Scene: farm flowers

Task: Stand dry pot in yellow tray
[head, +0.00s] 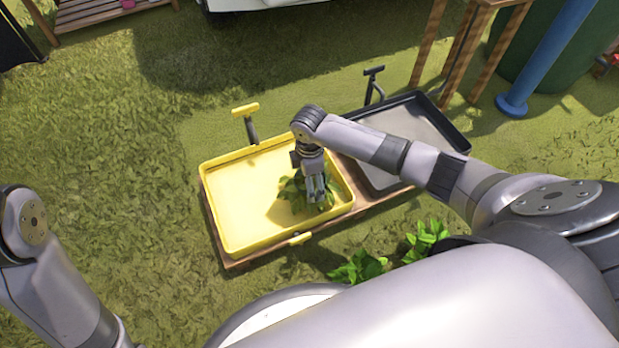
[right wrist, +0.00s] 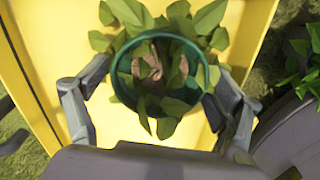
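The yellow tray (head: 238,205) stands on a wooden board on the grass, and its wall also shows in the right wrist view (right wrist: 30,70). A green pot (right wrist: 118,92) with leaves and brown soil is over the tray's front right part. Its leaves (head: 292,192) show in the head view, where my gripper hides most of the pot. My right gripper (head: 318,195) points down at it. In the right wrist view, its fingers (right wrist: 160,88) stand apart on either side of the pot, outside the rim. My left gripper is out of view.
A dark grey tray (head: 455,135) sits right of the yellow one. Other leafy plants (head: 360,266) are close to my body, with a second clump (head: 428,238) beside them. A wooden table (head: 430,45) and blue post (head: 545,55) stand behind right. Grass on the left is clear.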

